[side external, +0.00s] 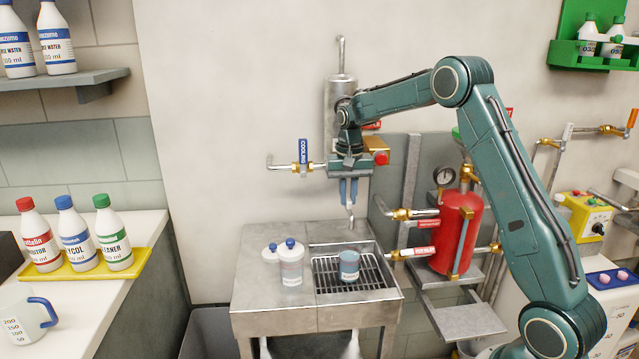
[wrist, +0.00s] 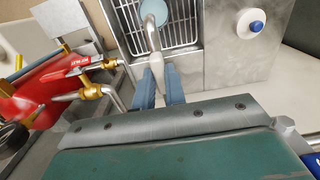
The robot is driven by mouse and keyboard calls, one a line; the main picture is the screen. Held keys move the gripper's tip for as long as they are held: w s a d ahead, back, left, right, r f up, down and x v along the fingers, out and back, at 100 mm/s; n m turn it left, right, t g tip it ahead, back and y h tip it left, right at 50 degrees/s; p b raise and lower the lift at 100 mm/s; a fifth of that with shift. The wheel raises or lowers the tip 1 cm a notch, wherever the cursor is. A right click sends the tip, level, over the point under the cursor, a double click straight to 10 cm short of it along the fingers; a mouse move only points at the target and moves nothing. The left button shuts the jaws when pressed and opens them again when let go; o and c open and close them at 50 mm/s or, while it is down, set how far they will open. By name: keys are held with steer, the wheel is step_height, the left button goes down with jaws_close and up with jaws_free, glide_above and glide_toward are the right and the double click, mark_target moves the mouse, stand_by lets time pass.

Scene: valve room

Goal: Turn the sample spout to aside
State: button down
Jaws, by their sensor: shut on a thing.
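The sample spout (side external: 350,214) is a thin silver bent tube under the steel cylinder (side external: 341,95) on the wall. Its lower end hangs above a cup of blue liquid (side external: 349,267) on the sink grate. My gripper (side external: 348,199) points down and is shut on the spout, with a blue finger on either side. In the wrist view, the spout (wrist: 152,34) runs out from between the fingers (wrist: 161,78). Its curved end overlaps the blue cup (wrist: 157,10). The spout's upper part is hidden by my gripper.
A blue-handled COOLING valve (side external: 303,154) is left of my gripper. A red tank (side external: 458,232) and brass-fitted pipes (side external: 402,213) stand close on the right.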

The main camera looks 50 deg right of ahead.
steer(key=shift+d, duration=0.1)
steer(key=shift+s+d+n, duration=0.7)
steer(key=shift+d+n, duration=0.2)
steer(key=shift+n, duration=0.5)
steer(key=c, duration=1.4)
jaws_free()
steer(key=shift+c, duration=0.2)
steer(key=shift+r, duration=0.1)
step_height(320, 180, up, 14)
steer(key=shift+c, duration=0.4)
